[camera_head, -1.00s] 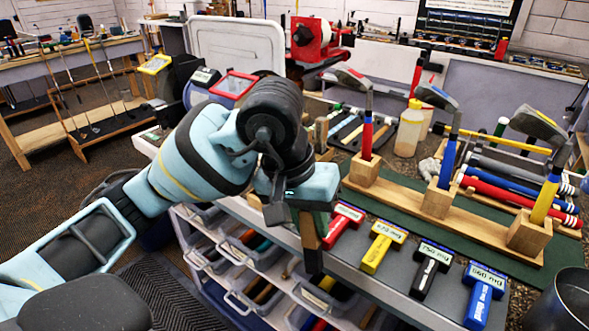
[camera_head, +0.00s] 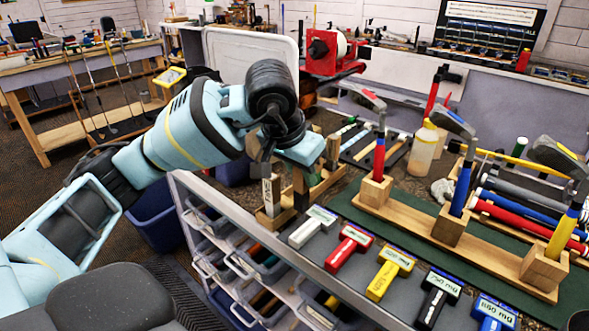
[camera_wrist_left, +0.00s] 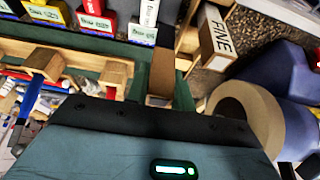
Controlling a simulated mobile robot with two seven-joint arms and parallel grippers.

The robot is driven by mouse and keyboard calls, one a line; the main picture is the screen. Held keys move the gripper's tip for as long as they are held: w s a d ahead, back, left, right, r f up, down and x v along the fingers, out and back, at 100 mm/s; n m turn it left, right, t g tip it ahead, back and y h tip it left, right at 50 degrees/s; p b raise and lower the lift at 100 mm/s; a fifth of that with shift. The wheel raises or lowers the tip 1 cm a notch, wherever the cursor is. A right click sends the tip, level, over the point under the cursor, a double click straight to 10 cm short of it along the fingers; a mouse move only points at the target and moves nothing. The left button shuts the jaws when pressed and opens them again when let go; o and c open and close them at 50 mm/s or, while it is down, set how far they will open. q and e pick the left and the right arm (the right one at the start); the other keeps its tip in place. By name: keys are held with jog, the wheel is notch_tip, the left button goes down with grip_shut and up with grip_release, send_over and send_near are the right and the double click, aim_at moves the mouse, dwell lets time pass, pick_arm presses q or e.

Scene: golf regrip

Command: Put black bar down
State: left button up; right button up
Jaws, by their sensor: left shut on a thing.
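My left gripper (camera_head: 283,160) is at the near left corner of the workbench, pointing down above a small wooden stand (camera_head: 275,219). It is shut on a narrow dark bar (camera_head: 300,187), upright, mostly hidden under the wrist in the head view. I cannot tell whether the bar touches the stand. My right gripper is not in view.
White, red (camera_head: 349,246), yellow (camera_head: 390,272), black (camera_head: 438,295) and blue T-shaped pieces lie on a grey strip along the bench's front edge. A roll of tape (camera_wrist_left: 245,110) is close in the wrist view.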

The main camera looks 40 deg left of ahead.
pick_arm(q)
jog(key=w+a+f, duration=0.2)
jog(key=w+a+f+p, duration=0.1)
jog(key=w+a+f, duration=0.1)
jog(key=w+a, duration=0.1)
jog(key=shift+a, duration=0.1)
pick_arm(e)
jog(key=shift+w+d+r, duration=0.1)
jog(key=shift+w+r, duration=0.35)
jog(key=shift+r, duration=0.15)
pick_arm(q)
jog(key=shift+f, duration=0.1)
jog(key=shift+f, duration=0.1)
jog(key=o, duration=0.9)
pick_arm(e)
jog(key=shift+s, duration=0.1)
pick_arm(q)
jog(key=shift+o, duration=0.2)
